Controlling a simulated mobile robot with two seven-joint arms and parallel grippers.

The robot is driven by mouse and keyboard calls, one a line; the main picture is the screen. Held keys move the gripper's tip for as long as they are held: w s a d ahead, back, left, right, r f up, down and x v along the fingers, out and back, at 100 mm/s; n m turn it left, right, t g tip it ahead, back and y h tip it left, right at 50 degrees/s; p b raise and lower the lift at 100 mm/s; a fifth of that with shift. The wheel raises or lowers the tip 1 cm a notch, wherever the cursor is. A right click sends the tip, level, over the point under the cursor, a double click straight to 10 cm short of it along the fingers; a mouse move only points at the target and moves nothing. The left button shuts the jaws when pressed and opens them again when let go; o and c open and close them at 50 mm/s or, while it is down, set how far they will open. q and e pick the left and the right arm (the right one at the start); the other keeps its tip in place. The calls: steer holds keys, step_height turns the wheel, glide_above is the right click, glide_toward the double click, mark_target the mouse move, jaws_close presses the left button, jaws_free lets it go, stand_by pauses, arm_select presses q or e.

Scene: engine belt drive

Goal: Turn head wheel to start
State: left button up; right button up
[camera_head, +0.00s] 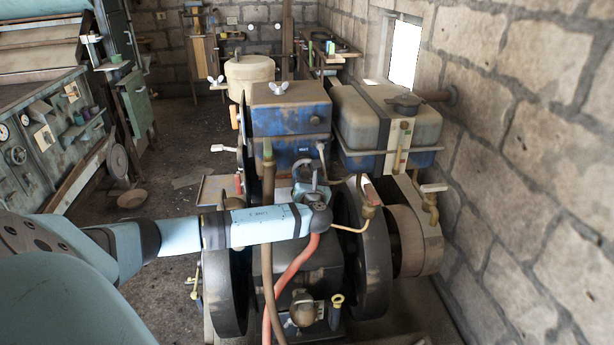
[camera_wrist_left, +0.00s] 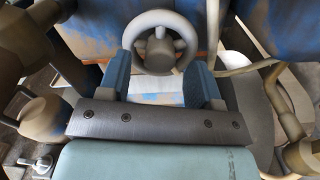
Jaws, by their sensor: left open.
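A small grey wheel (camera_wrist_left: 160,42) with a round rim and a central hub shows at the top middle of the left wrist view. My left gripper (camera_wrist_left: 160,72) is open, with one blue finger on each side of the wheel's lower part. I cannot tell whether either finger touches the rim. In the head view my left gripper (camera_head: 311,182) is over the middle of the engine, just in front of the blue engine block (camera_head: 290,140). At that size the wheel is hard to make out there. My right gripper is not in view.
Two dark flywheels (camera_head: 372,262) flank the engine, with a belt drum (camera_head: 408,240) at the right. A red hose (camera_head: 292,272) and a brown pipe (camera_head: 268,215) rise close to my left wrist.

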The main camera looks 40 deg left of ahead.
arm_select(q)
steer(key=shift+w+a, duration=0.3)
steer(key=shift+a, duration=0.1)
steer(key=c, duration=0.9)
steer(key=shift+c, duration=0.2)
